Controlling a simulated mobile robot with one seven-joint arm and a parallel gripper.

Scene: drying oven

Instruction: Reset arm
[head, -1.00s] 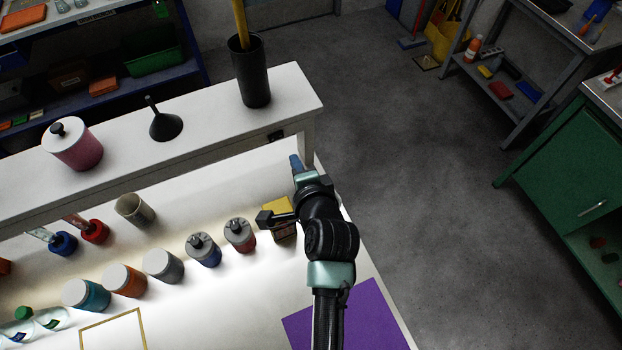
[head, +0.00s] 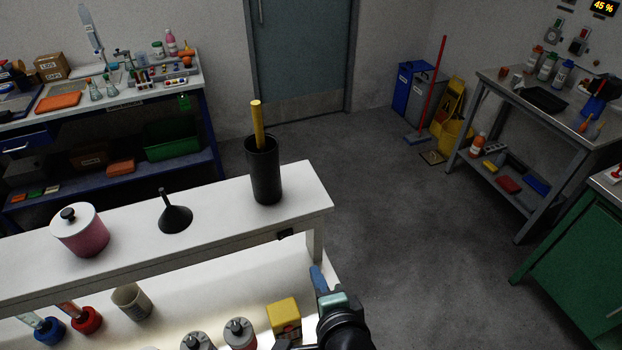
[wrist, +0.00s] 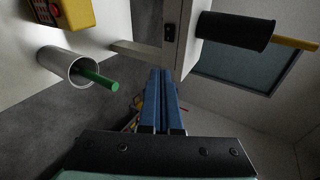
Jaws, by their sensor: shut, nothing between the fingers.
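My gripper (head: 316,274) shows at the lower middle of the head view, just in front of the right leg of the white raised shelf. Its blue fingers also fill the middle of the wrist view (wrist: 162,88). They lie side by side, closed together, with nothing held between them. The rest of my arm runs down out of the bottom of the head view. A yellow box (head: 284,318) stands on the bench to the left of my wrist; it also shows at the top left of the wrist view (wrist: 74,13).
The raised shelf (head: 225,216) carries a black cylinder (head: 265,172) with a yellow rod, a funnel (head: 174,215) and a pink jar (head: 80,232). The wrist view shows a pale cup (wrist: 66,66) with a green rod left of my fingers. Open floor (head: 410,230) lies to the right.

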